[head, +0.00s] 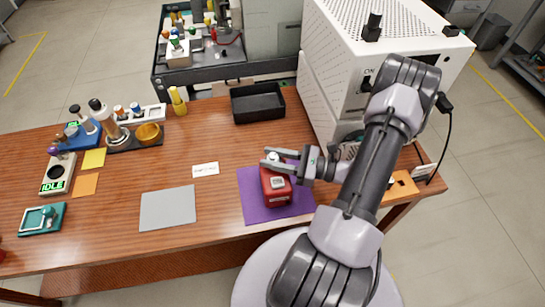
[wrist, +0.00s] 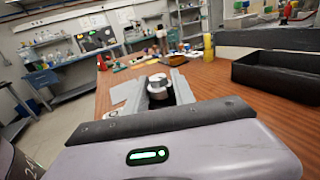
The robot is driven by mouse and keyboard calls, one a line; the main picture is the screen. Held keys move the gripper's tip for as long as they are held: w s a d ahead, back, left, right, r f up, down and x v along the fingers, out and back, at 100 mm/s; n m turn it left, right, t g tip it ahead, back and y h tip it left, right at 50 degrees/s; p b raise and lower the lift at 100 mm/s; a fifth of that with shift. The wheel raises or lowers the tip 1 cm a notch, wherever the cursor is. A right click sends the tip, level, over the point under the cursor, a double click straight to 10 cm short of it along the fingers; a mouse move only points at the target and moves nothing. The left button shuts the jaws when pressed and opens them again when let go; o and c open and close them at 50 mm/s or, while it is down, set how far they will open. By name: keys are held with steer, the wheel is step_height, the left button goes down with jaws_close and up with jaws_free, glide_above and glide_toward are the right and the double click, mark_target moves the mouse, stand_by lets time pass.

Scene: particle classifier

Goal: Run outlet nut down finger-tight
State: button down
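A red block-like unit (head: 276,186) with a pale label stands on the purple mat (head: 250,205). A small white and metal round piece (head: 273,156) is at its top; it may be the outlet nut, but I cannot be sure. My gripper (head: 270,160) comes in from the right, level, with a finger on either side of this piece. In the wrist view the piece (wrist: 158,84) sits between the fingertips. I cannot tell whether the fingers touch it or stand slightly apart. Its threads and the lower part of the joint are hidden.
The white perforated machine (head: 345,70) stands right of the mat, close to my arm. A black open tray (head: 257,103) is behind. A grey mat (head: 168,207) and a white card (head: 205,169) lie left. Bottles and small devices fill the far left. The table between is mostly clear.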

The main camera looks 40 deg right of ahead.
steer(key=shift+m+t+h+p, duration=0.35)
steer(key=shift+m+t+h, duration=0.35)
steer(key=shift+h, duration=0.4)
steer(key=c, duration=1.3)
jaws_free()
steer(key=shift+c, duration=0.2)
steer(key=p+v, duration=0.3)
steer(key=v, duration=1.4)
steer(key=shift+s, duration=0.25)
steer(key=shift+d+r, duration=0.1)
steer(key=shift+d, duration=0.05)
